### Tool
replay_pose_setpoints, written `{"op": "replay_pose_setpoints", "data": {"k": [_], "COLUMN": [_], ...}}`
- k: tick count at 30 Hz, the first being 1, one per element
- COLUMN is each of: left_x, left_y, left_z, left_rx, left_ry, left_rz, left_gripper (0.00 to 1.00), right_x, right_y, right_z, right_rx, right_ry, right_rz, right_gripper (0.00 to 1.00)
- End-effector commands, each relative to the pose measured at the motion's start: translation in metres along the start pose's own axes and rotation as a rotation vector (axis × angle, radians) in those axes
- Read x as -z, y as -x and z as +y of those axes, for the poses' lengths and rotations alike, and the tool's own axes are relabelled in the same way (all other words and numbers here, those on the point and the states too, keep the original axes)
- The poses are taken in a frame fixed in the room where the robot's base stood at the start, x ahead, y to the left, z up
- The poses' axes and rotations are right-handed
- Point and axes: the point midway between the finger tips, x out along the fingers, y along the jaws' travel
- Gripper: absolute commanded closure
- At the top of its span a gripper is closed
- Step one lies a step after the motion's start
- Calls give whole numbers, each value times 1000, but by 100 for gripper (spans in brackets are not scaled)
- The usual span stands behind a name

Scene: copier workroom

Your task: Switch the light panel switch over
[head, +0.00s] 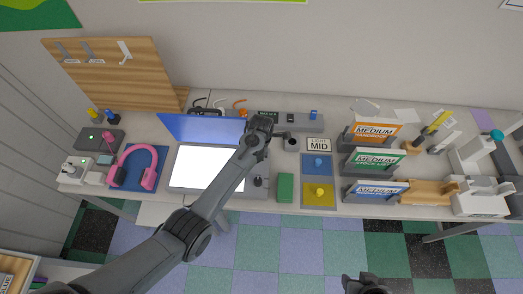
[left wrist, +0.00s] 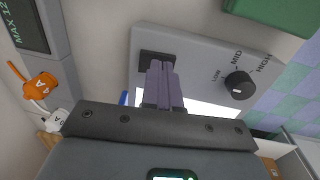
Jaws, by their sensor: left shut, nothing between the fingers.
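The light panel (head: 207,167) lies on the table, its white face lit. Its grey control strip (left wrist: 200,60) fills the upper middle of the left wrist view. A dark switch (left wrist: 146,58) sits on the strip, partly hidden by my fingers. A black knob (left wrist: 240,84) with LOW, MID and HIGH marks is to its right. My left gripper (left wrist: 160,72) is shut and empty, its fingertips over the switch; I cannot tell if they touch it. In the head view my left arm hides the switch. My right gripper (head: 365,284) is barely in view at the bottom edge.
A blue board (head: 195,128) stands behind the panel. A green block (head: 286,188) and a LIGHT MID sign (head: 318,144) are to its right. Pink headphones (head: 146,167) lie to its left. Orange (left wrist: 40,87) and white (left wrist: 61,120) tagged items show in the left wrist view.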

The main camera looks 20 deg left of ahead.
Motion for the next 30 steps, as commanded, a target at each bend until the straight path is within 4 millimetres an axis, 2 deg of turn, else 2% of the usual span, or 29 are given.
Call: {"op": "replay_pose_setpoints", "data": {"k": [1,5,7,12,18,24,30], "left_x": [0,-2,-2,-2,-2,-2,-2], "left_y": [12,33,36,71,103,122,126], "left_z": [1,1,1,2,1,1,0], "left_rx": [1,1,-4,-5,-3,-2,1], "left_ry": [0,-3,-3,-4,-4,-3,-3], "left_rz": [0,-1,-1,-1,-1,-1,0], "left_gripper": [100,100,100,100,100,100,100], "right_x": [4,10,8,4,2,1,2], "right_y": [13,32,24,14,8,6,6], "right_z": [0,1,1,2,3,2,2], "right_rx": [0,-1,-2,-6,-8,-7,-4], "right_ry": [0,1,2,8,10,9,6], "right_rz": [0,0,6,-2,-4,-2,0], "right_gripper": [57,57,57,57,57,57,57]}}
